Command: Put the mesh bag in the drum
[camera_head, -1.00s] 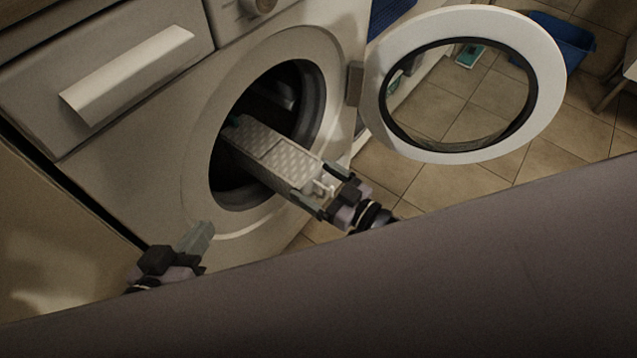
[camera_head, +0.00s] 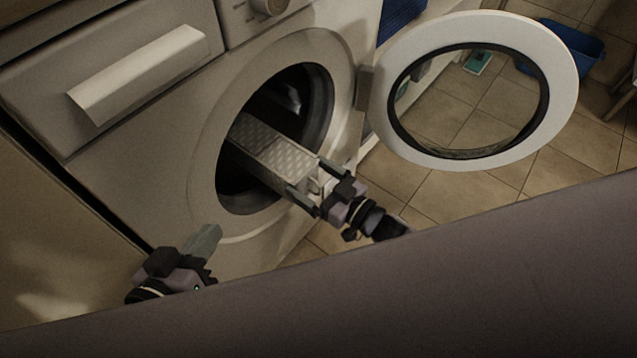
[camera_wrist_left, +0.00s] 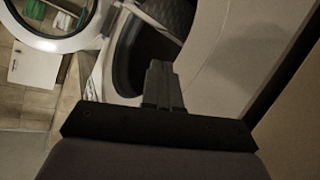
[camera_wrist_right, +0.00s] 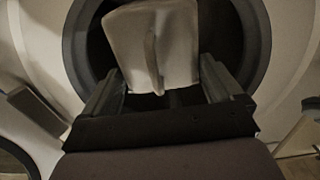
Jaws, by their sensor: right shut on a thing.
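The mesh bag (camera_head: 275,152) is a pale, box-like bag with a dotted surface. Its far part is inside the drum (camera_head: 315,105) and its near end is at the opening. My right gripper (camera_head: 313,181) is shut on the near end of the bag, just outside the opening. In the right wrist view the bag's end (camera_wrist_right: 152,45) stands between the fingers, in front of the dark drum. My left gripper (camera_head: 208,240) is low, left of the opening, and its fingers are together with nothing seen in them. In the left wrist view the fingers (camera_wrist_left: 160,85) also show together.
The round washer door (camera_head: 558,75) stands open to the right. The washer front (camera_head: 165,175) with its drawer handle (camera_head: 140,72) is on the left. A blue bin (camera_head: 575,45) is on the tiled floor at the back right.

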